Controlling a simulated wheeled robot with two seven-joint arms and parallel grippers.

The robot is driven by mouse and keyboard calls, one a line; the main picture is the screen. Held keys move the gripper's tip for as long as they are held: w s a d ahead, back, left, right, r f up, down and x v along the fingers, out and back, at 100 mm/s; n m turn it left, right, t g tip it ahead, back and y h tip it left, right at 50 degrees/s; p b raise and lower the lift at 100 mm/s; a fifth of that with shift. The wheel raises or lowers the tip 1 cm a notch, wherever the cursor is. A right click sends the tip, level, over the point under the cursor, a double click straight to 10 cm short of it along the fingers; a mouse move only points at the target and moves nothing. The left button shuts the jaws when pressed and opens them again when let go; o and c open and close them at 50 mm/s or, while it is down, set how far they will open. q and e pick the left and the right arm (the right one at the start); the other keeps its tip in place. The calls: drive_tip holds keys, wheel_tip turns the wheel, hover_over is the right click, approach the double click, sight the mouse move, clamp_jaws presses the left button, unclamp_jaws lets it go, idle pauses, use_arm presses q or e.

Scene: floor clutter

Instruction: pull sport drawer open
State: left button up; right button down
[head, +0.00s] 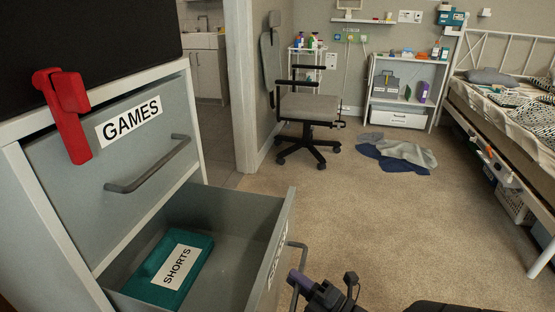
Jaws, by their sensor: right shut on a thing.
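The lower drawer (232,222) of the grey cabinet is pulled out, and I see into it from above. Its front carries a white label (277,251) seen at a steep slant, too oblique to read fully. A grey bar handle (304,246) stands out from that front. My right gripper (318,288) is at the bottom edge, shut on the drawer handle; its lower part is cut off. My left gripper is not in view.
The drawer above, labelled GAMES (132,121), is closed. A red object (66,112) hangs over the cabinet's top edge. Carpet (335,220) is clear right of the open drawer. An office chair (309,108), clothes on the floor (398,153) and a bed (500,135) stand farther off.

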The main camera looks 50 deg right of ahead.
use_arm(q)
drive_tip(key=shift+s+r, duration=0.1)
use_arm(e)
drive_tip(key=shift+s+d+f, duration=0.15)
drive_tip(key=shift+s+d, duration=0.05)
drive_tip(key=shift+s, duration=0.45)
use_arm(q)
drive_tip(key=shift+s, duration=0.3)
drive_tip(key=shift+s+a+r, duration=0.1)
use_arm(e)
drive_tip(key=c, duration=0.6)
unclamp_jaws()
drive_tip(key=shift+c, duration=0.2)
use_arm(q)
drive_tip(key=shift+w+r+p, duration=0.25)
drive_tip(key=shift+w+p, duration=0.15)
drive_tip(key=shift+p, duration=0.05)
use_arm(e)
drive_tip(key=s+f, duration=0.1)
drive_tip(key=s, duration=0.8)
drive_tip(key=shift+s+f, duration=0.3)
drive_tip(key=shift+s, duration=0.1)
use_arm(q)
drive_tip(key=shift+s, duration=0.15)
